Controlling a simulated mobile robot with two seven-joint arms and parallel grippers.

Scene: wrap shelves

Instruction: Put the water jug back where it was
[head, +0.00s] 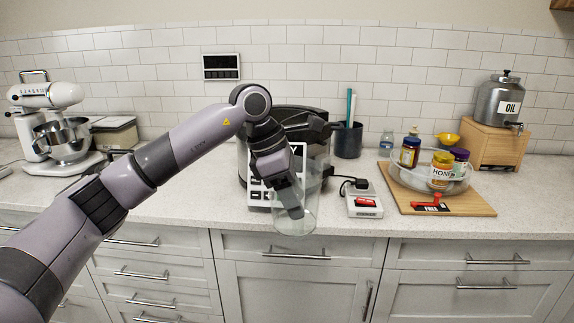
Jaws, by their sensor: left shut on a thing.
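The water jug (309,205) is a clear, see-through vessel near the front edge of the counter in the head view. My left gripper (292,205) reaches down to it from the upper left and is shut on it. The jug looks roughly upright. I cannot tell whether its base touches the counter or hangs just over the edge. Behind it, the arm and gripper partly hide a dark appliance. My right gripper is not in the view.
A dark appliance (318,128) stands right behind the jug. To the right are a small white device (364,207) and a wooden board (407,203) with a tray of jars. An oil dispenser (499,101) and a mixer (48,120) stand farther out.

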